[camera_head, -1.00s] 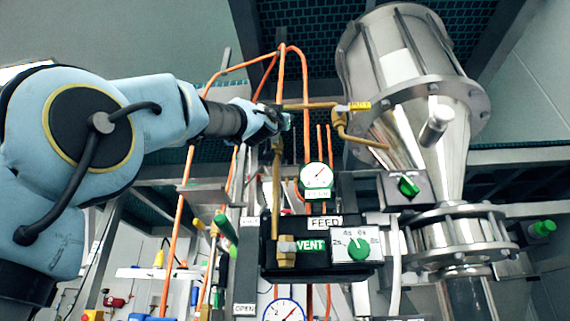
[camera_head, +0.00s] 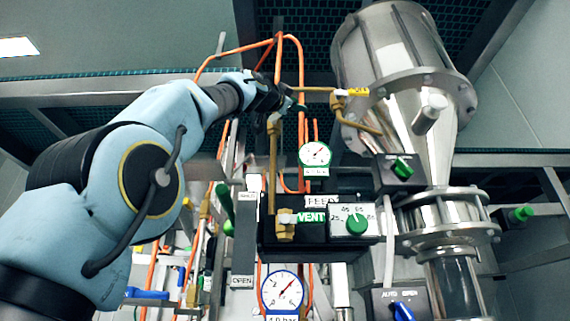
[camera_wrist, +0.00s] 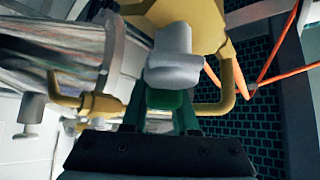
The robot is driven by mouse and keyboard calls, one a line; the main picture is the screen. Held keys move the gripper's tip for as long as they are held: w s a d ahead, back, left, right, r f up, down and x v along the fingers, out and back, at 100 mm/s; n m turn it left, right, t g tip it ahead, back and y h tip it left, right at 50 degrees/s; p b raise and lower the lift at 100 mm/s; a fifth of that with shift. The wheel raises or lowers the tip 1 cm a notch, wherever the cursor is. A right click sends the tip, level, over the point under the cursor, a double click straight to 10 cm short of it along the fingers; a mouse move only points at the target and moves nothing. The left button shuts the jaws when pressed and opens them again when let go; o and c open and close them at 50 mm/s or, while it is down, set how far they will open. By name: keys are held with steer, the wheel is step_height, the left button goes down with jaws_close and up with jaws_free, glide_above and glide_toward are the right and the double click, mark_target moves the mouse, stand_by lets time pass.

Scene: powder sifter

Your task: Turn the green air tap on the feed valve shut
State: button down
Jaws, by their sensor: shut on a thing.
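The green air tap (camera_wrist: 168,99) shows in the wrist view as a small green handle below a grey stem (camera_wrist: 172,68). The stem sits on a brass valve body (camera_wrist: 180,20) with brass pipes on both sides. My gripper (camera_wrist: 161,108) is shut on the green handle, with one dark green finger on each side of it. In the head view my gripper (camera_head: 293,107) is at the brass pipework, above the FEED label (camera_head: 321,201). There the tap itself is hidden by my gripper, and its turn angle is hard to tell.
Orange tubes (camera_head: 302,75) rise close beside my gripper. A round gauge (camera_head: 315,154) and a black box with a VENT label (camera_head: 311,217) are below. The steel sifter vessel (camera_head: 405,75) stands to the right.

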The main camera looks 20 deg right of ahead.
step_height(320, 180, down, 7)
steer(key=s+d+m+g+y+p, duration=0.1)
steer(key=m+g+y+p, duration=0.3)
steer(key=m, duration=0.5)
steer(key=shift+d+r+g, duration=0.2)
steer(key=shift+d+g, duration=0.5)
steer(key=shift+g, duration=0.4)
steer(key=shift+s+m, duration=0.1)
steer(key=shift+m, duration=0.2)
steer(key=c, duration=0.7)
jaws_free()
steer(key=b+v, duration=0.3)
steer(key=v, duration=0.8)
steer(key=shift+d, duration=0.1)
